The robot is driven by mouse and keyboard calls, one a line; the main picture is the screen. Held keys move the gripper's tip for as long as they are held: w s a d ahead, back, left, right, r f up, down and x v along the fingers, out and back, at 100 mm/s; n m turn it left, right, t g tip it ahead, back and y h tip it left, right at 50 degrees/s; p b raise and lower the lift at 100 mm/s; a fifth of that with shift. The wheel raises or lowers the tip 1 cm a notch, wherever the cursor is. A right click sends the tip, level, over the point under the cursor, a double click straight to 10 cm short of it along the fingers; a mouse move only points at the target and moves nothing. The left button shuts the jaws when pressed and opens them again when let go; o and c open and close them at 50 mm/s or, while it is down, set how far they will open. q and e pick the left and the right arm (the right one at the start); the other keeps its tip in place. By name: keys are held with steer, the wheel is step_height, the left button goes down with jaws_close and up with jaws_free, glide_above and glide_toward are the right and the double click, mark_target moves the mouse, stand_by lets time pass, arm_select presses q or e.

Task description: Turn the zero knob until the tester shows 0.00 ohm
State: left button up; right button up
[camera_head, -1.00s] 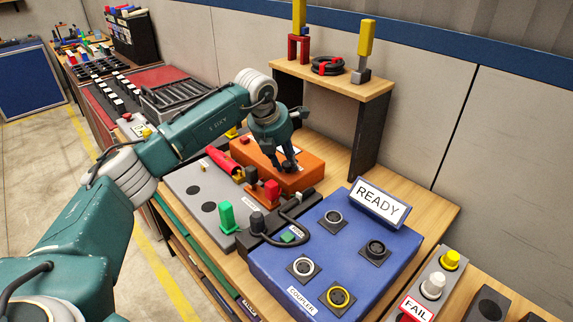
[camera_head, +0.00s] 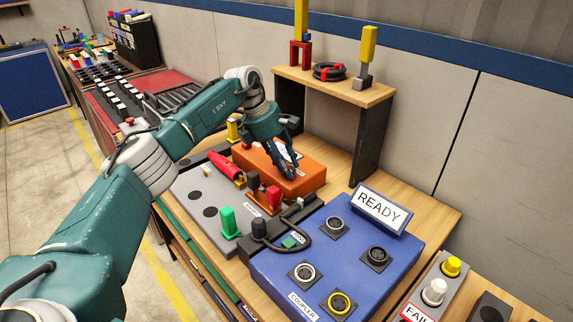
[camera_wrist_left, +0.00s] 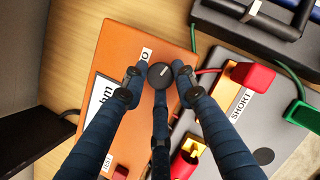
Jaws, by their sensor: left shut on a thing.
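The orange tester (camera_head: 308,182) lies on the bench in the head view and also fills the middle of the left wrist view (camera_wrist_left: 150,32). Its dark round zero knob (camera_wrist_left: 160,75) sits near a white label partly reading "O". My left gripper (camera_head: 288,174) reaches down over the tester with its fingers shut around the knob; in the wrist view the fingertips (camera_wrist_left: 160,80) touch its sides. The white display (camera_wrist_left: 101,98) is partly covered by a finger; only "hm" shows, so the number cannot be read. My right gripper is not in view.
A grey board (camera_head: 190,187) beside the tester carries a red plug (camera_wrist_left: 252,77) by a "SHORT" label and a green plug (camera_head: 229,222). A blue coupler box (camera_head: 340,270) with a "READY" sign (camera_head: 380,208) stands in front. A wooden shelf (camera_head: 335,88) rises behind.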

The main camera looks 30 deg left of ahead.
arm_select(q)
steer(key=shift+w+r+m, duration=0.25)
steer(key=shift+r+m, duration=0.1)
steer(key=shift+m, duration=0.15)
steer(key=o, duration=1.1)
steer(key=shift+s+f, duration=0.1)
steer(key=shift+f, duration=0.05)
steer(key=v, duration=1.2)
steer(key=shift+a, duration=0.15)
steer(key=shift+f, duration=0.1)
